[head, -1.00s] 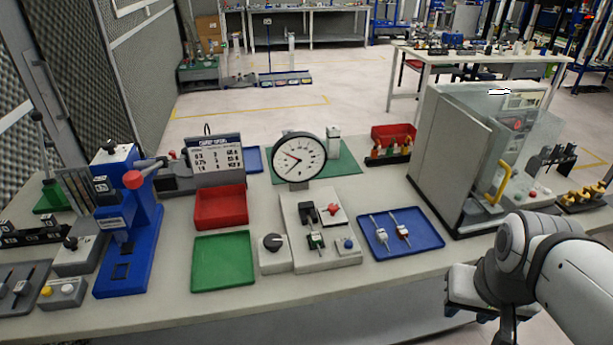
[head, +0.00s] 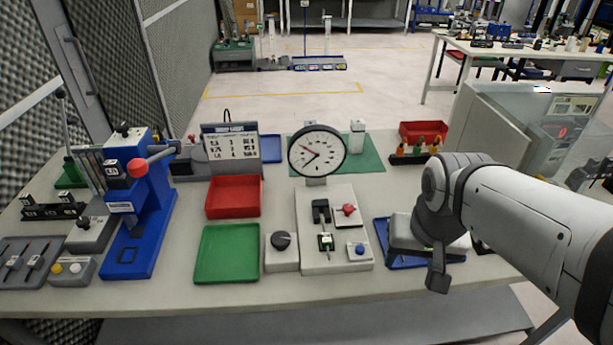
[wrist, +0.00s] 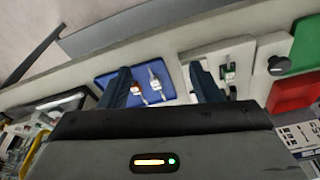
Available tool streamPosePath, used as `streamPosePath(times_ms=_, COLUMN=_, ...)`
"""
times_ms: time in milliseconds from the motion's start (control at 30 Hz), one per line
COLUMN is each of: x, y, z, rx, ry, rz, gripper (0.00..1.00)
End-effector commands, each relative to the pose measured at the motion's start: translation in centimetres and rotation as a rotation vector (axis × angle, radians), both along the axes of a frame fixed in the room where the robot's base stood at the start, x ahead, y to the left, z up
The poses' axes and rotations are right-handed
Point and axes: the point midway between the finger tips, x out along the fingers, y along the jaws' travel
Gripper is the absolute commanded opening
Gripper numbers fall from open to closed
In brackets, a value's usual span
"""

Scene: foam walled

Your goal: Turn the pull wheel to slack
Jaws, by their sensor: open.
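A grey pull tester (head: 310,255) stands at mid-table with a round dial gauge (head: 317,151) behind it. On it are a red star-shaped wheel (head: 347,210), a black clamp (head: 320,210), a small green-and-white part (head: 325,241) and a blue button (head: 357,249). A black round knob (head: 280,241) sits on a block at its left. I cannot tell for certain whether the red wheel or the black knob is the pull wheel. My gripper (wrist: 158,68) is open and empty above the blue tray (wrist: 103,84), right of the tester. The arm hides much of that tray in the head view.
Two small parts (wrist: 155,83) lie in the blue tray. Left of the tester are a green tray (head: 226,254), a red bin (head: 233,196) and a blue press (head: 143,220). A clear-sided cabinet (head: 500,125) stands at the right. A rack (head: 420,153) stands behind my arm.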

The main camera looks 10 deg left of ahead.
Motion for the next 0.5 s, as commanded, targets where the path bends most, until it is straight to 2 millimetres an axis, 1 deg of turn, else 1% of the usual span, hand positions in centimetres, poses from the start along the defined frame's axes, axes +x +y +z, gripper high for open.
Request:
streamPosePath(times_ms=33, x=1.4, y=1.9, z=0.1, rx=0.003, ry=0.022, rz=0.023, gripper=0.62)
streamPosePath(times_ms=67, x=2.3, y=2.9, z=0.2, rx=0.006, ry=0.034, rz=0.025, gripper=0.64)
streamPosePath(times_ms=167, x=5.3, y=6.9, z=0.2, rx=0.016, ry=0.074, rz=0.031, gripper=0.64)
streamPosePath(times_ms=200, x=6.5, y=8.7, z=0.1, rx=0.017, ry=0.09, rz=0.03, gripper=0.64)
streamPosePath(times_ms=267, x=7.9, y=11.6, z=-0.4, rx=0.016, ry=0.115, rz=0.031, gripper=0.64)
streamPosePath(times_ms=300, x=8.7, y=13.5, z=-0.7, rx=0.014, ry=0.131, rz=0.03, gripper=0.64)
streamPosePath(times_ms=367, x=9.6, y=16.3, z=-1.4, rx=0.011, ry=0.151, rz=0.03, gripper=0.64)
streamPosePath(times_ms=400, x=10.1, y=18.0, z=-1.8, rx=0.007, ry=0.163, rz=0.028, gripper=0.64)
streamPosePath(times_ms=500, x=10.7, y=21.7, z=-2.9, rx=-0.002, ry=0.186, rz=0.025, gripper=0.64)
